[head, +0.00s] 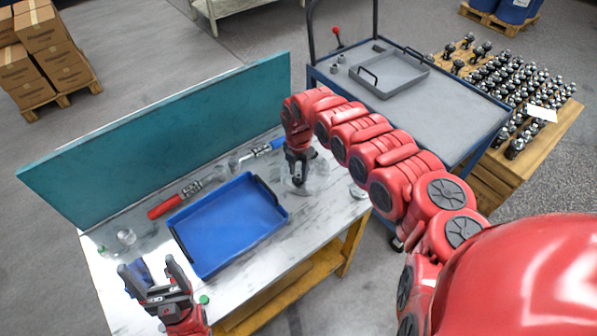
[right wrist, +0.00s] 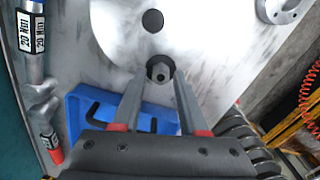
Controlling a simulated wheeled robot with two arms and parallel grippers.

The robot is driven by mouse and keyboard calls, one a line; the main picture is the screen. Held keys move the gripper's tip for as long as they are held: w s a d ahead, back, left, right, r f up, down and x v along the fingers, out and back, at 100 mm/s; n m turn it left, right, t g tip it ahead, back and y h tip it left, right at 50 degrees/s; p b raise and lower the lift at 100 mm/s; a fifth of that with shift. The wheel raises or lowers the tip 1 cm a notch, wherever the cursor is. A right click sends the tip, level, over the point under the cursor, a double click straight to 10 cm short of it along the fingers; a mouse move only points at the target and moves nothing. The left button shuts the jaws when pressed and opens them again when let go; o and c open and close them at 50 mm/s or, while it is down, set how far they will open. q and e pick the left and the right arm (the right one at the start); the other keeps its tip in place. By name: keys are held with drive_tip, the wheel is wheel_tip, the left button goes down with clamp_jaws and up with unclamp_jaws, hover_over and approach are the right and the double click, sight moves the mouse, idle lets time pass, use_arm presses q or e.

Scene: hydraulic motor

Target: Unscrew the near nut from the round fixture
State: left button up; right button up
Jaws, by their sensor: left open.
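The round fixture (right wrist: 205,40) is a bright metal disc on the worktable, with dark round holes. In the right wrist view, a small metal nut (right wrist: 162,75) sits at a dark hole on its near side. My right gripper (right wrist: 160,80) points down at it, one finger on each side of the nut with gaps visible; contact cannot be told. In the head view, my right gripper (head: 298,180) is over the fixture and hides much of it. My left gripper (head: 155,277) is open and empty near the table's left end.
A blue tray (head: 228,222) lies mid-table. Behind it are a red-handled tool (head: 165,206) and a blue-handled tool (head: 262,150), before a teal panel (head: 165,135). A round metal flange (head: 358,191) lies at the right edge. A cart (head: 440,105) stands behind.

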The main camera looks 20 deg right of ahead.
drive_tip(key=shift+m, duration=0.6)
drive_tip(key=shift+m+p, duration=0.3)
drive_tip(key=shift+m, duration=0.3)
drive_tip(key=shift+f, duration=0.1)
clamp_jaws()
unclamp_jaws()
